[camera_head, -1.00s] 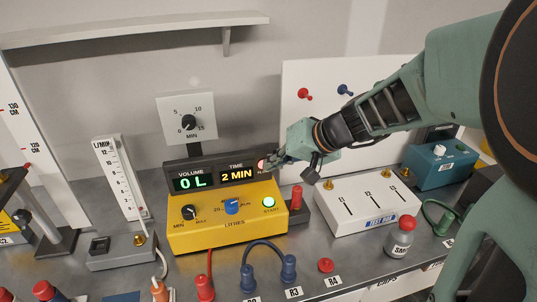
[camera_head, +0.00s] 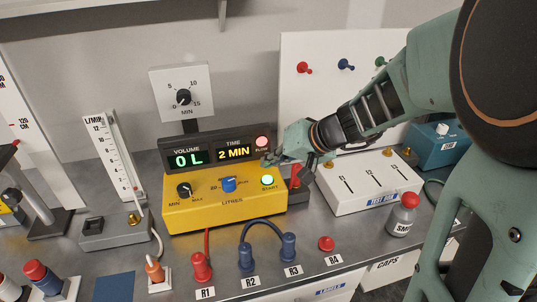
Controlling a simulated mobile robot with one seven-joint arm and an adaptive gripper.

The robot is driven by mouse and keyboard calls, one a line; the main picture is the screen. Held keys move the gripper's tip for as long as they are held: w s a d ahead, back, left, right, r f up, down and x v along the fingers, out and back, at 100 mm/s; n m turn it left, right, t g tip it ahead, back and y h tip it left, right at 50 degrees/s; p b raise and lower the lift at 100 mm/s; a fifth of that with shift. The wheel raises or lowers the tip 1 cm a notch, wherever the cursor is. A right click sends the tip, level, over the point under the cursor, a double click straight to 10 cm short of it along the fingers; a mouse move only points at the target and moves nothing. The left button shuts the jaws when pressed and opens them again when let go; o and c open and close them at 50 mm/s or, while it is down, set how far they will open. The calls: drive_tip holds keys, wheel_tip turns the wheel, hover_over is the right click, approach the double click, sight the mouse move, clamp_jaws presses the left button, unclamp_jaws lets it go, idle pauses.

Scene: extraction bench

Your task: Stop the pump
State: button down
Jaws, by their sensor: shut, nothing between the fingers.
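The yellow pump (camera_head: 215,213) stands on the bench, with a dark display (camera_head: 184,158) reading "VOLUME 0 L" and "TIME 2 MIN". A red lamp (camera_head: 262,142) glows at the display's right end. On the yellow face are a black MIN–MAX knob (camera_head: 184,189), a blue LITRES knob (camera_head: 229,184) and a lit green START button (camera_head: 267,181). My gripper (camera_head: 267,160) is shut and empty. Its tips appear just above the START button and below the red lamp; I cannot tell whether they touch the pump. A red upright part (camera_head: 296,172) beside the pump is partly hidden by my gripper.
A white test box (camera_head: 350,205) and a red-capped bottle (camera_head: 403,215) stand to the right. A dial on a post (camera_head: 183,95) rises behind the pump. A flow meter (camera_head: 117,160) is at left.

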sight(270, 179)
drive_tip(key=shift+f+b, duration=0.85)
drive_tip(key=shift+f, duration=0.15)
drive_tip(key=shift+f, duration=0.15)
idle(0.8)
drive_tip(key=shift+f+b, duration=0.3)
drive_tip(key=shift+b, duration=0.55)
drive_tip(key=shift+f+b, duration=0.4)
drive_tip(key=shift+b, duration=0.2)
drive_tip(key=shift+r, duration=0.1)
idle(0.5)
drive_tip(key=shift+r+p, duration=0.4)
drive_tip(key=shift+r, duration=0.35)
drive_tip(key=shift+r+p, duration=1.5)
drive_tip(key=shift+r, duration=1.05)
